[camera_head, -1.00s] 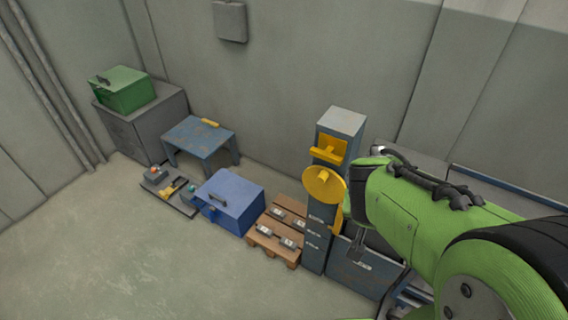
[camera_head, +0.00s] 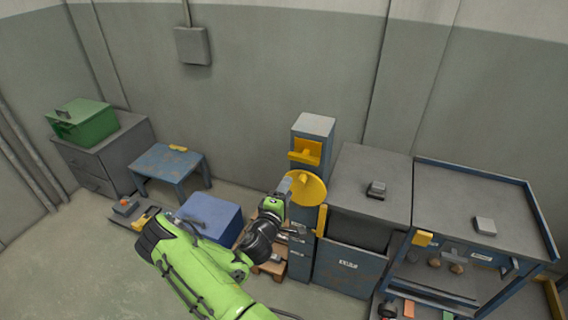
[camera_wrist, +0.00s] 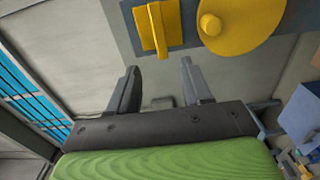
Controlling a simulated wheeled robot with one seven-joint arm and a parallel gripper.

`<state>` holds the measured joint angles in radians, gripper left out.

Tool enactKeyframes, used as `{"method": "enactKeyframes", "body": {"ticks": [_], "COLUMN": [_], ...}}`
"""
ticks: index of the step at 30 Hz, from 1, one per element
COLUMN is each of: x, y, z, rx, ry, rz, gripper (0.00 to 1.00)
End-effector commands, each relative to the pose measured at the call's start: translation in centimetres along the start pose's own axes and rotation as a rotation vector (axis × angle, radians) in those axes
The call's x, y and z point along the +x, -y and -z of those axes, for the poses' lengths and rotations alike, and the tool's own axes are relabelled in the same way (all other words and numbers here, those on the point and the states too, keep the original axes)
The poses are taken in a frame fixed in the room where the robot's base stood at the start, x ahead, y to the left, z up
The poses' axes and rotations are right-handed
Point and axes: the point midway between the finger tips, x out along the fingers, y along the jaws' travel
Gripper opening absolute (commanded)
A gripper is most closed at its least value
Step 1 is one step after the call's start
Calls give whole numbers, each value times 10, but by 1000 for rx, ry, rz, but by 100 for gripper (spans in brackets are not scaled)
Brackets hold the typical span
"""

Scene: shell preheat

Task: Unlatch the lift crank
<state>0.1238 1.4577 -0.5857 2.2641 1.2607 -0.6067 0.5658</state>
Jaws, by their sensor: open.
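The lift crank's yellow disc (camera_head: 308,187) is on the front of a blue-grey column (camera_head: 313,126). In the wrist view the disc (camera_wrist: 248,28) carries a round yellow knob (camera_wrist: 210,24). A yellow bracket with a raised bar (camera_head: 304,153) sits above the disc on the column; it also shows in the wrist view (camera_wrist: 157,27), left of the disc. My gripper (camera_wrist: 158,72) is open, with nothing between its fingers. In the wrist view its fingertips lie below the bracket and disc, apart from them in the picture. In the head view my wrist overlaps the disc's left edge.
A grey-topped bin cabinet (camera_head: 366,185) stands right of the column, then a blue workbench (camera_head: 470,210). A yellow lever (camera_head: 322,220) is low on the column. A blue box (camera_head: 212,213) and a pallet are at left. Floor at the left front is clear.

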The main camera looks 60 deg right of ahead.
Motion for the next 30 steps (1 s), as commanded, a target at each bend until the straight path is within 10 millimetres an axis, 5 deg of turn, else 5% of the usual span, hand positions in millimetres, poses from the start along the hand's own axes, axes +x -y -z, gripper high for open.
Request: {"method": "enactKeyframes", "body": {"ticks": [15, 21, 28, 30], "x": [124, 144, 145, 145], "y": [-4, -2, -1, -1], "z": [-2, -1, -1, -1], "rx": [6, 3, 2, 2], "ry": [4, 2, 3, 3], "rz": [-4, -2, 0, 0], "gripper": [49, 49, 49, 41]}}
